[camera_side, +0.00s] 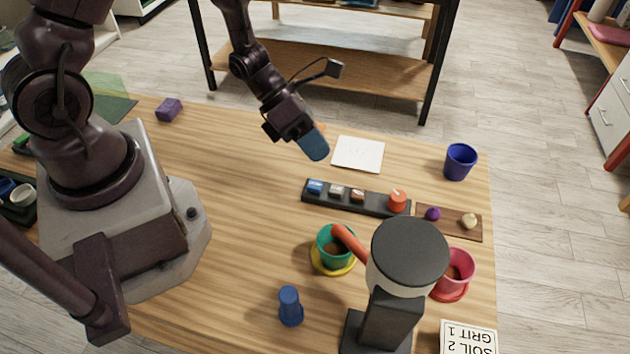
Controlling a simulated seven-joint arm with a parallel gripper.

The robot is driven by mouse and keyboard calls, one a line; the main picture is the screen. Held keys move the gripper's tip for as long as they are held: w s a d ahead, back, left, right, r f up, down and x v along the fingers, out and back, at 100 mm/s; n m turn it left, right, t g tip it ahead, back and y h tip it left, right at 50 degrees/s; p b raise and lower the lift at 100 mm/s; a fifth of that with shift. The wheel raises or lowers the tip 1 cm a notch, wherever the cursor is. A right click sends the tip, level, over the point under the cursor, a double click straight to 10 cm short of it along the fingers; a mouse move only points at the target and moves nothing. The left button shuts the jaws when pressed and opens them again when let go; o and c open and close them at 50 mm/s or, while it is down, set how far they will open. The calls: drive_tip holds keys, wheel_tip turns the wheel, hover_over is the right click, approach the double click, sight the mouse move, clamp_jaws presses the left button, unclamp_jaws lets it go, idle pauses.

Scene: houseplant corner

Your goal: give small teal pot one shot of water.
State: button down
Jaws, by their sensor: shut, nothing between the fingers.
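The small teal pot (324,238) stands upright on a yellow saucer (322,267) and holds brown soil. A dispenser with a dark round lid (410,250) stands to its right, and its orange-red spout (351,242) ends over the pot's upper right rim. A dark panel (378,208) behind the pot carries a blue button (315,187), a pale button (336,192), a reddish button (358,195) and an orange-red knob (397,199). My gripper (316,150), with blue fingertips, is shut and empty above the table, behind the panel. The button markings are too small to read.
A pink pot (462,262) on a red saucer is partly hidden behind the dispenser. A blue cup (460,161), white sheet (358,153), small wooden board (450,230) with two knobs, blue peg (290,305) and "SOIL 2 GRIT 1" card (467,338) surround the work. The table's left middle is clear.

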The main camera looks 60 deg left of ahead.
sight(316, 181)
drive_tip(key=shift+f, duration=2.3)
drive_tip(key=shift+f, duration=0.15)
drive_tip(key=shift+f, duration=0.25)
drive_tip(key=shift+f, duration=0.5)
idle(0.8)
drive_tip(key=shift+r, duration=0.95)
drive_tip(key=shift+r, duration=2.5)
